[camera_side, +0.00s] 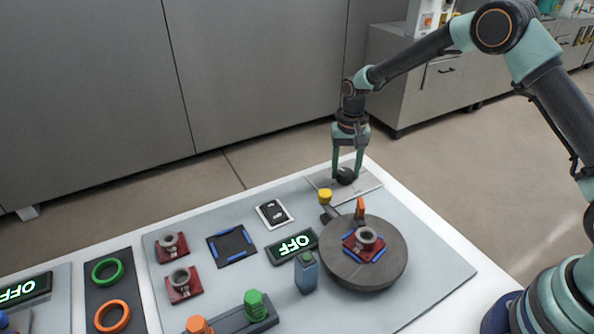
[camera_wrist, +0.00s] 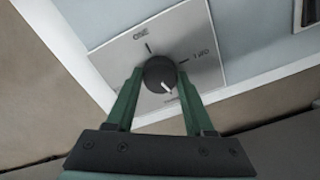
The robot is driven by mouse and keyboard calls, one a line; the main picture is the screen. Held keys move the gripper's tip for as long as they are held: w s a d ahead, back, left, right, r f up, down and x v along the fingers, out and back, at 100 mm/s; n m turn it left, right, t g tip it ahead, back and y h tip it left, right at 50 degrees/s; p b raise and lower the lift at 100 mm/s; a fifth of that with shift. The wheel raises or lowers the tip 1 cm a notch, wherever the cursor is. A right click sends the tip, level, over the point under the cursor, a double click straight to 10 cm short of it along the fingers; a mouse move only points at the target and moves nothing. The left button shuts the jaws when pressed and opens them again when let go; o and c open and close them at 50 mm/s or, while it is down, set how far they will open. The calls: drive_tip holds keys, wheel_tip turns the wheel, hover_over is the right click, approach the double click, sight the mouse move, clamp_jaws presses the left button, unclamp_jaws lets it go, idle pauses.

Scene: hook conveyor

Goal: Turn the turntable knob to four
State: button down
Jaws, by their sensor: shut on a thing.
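The black turntable knob (camera_side: 346,176) sits on a light metal plate (camera_side: 368,192) at the far edge of the table. In the wrist view the knob (camera_wrist: 160,74) is round and dark, with a white pointer mark directed toward the lower right. Tick marks and small lettering show on the plate (camera_wrist: 208,62) above and to the right of it; the lettering is too small to read surely. My gripper (camera_side: 346,172) points straight down and is shut on the knob, one green finger on each side. It also shows in the wrist view (camera_wrist: 159,78).
The round grey turntable (camera_side: 380,275) stands nearer, with a red part (camera_side: 350,243) on it. A yellow-topped button (camera_side: 325,196) and an orange piece (camera_side: 360,207) are close to the gripper.

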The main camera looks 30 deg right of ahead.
drive_tip(key=m, duration=0.5)
drive_tip(key=shift+r+m, duration=0.1)
drive_tip(key=shift+m, duration=0.2)
drive_tip(key=m, duration=0.5)
drive_tip(key=shift+m, duration=0.3)
drive_tip(key=m, duration=0.5)
drive_tip(key=shift+m, duration=2.4)
drive_tip(key=shift+c, duration=1.4)
unclamp_jaws()
